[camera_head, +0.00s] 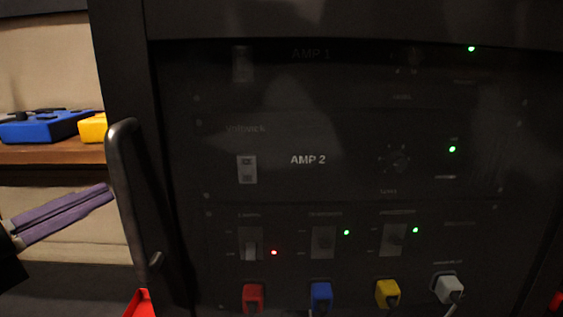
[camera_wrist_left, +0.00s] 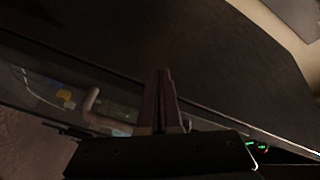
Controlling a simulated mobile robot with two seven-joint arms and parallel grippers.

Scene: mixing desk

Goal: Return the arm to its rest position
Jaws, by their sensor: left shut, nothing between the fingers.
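My left gripper (camera_head: 108,194) comes in from the left edge, its purple fingers together and empty. It is left of the black rack's handle (camera_head: 128,180) and appears apart from it. In the left wrist view the gripper (camera_wrist_left: 160,75) points up the picture, with nothing between the fingers. My right gripper is not in view.
A dark rack (camera_head: 330,120) fills the middle and right, with AMP 1, AMP 2 and a switch panel. Red (camera_head: 252,297), blue (camera_head: 321,296), yellow (camera_head: 387,292) and white (camera_head: 449,289) plugs line its bottom. A shelf (camera_head: 50,152) holds blue (camera_head: 40,127) and yellow (camera_head: 93,128) boxes.

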